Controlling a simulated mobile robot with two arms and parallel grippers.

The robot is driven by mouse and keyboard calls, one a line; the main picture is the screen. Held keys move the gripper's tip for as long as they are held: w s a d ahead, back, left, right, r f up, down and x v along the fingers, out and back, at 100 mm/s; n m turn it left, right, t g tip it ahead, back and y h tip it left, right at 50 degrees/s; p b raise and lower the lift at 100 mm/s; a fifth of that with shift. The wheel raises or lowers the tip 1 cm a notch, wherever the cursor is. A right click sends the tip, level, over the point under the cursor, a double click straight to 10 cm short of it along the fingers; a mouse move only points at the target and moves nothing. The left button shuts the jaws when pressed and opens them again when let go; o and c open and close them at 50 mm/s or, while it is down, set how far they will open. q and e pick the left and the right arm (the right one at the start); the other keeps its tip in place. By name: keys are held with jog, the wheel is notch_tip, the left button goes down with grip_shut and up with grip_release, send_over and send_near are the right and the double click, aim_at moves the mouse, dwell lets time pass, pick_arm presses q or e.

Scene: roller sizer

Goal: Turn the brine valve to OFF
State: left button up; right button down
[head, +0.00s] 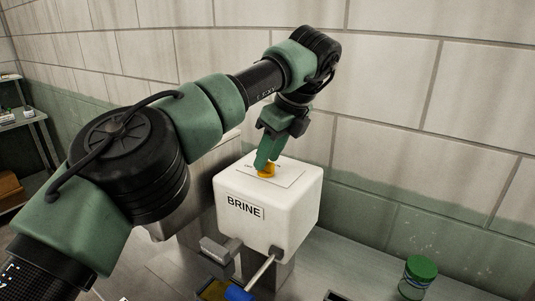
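The brine unit is a white box (240,222) with rounded edges, marked BRINE on its front, standing on a grey counter by the wall. The marks on the plate are too small to read, so the knob's setting cannot be told. My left gripper (266,163) reaches down from above, its green fingers close together at the knob. They look shut on it and hide part of it. My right gripper is not in view.
A rod (262,268) sticks out from the box's lower front, near a blue part (237,294). A green-lidded jar (417,276) stands on the counter at the right. A block wall (430,150) is close behind. Shelves (25,130) stand at the far left.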

pick_arm(q)
jog(key=p+v, duration=0.4)
jog(key=v, duration=0.3)
jog(key=shift+p, duration=0.4)
jog(key=shift+w, duration=0.1)
jog(key=shift+f, duration=0.1)
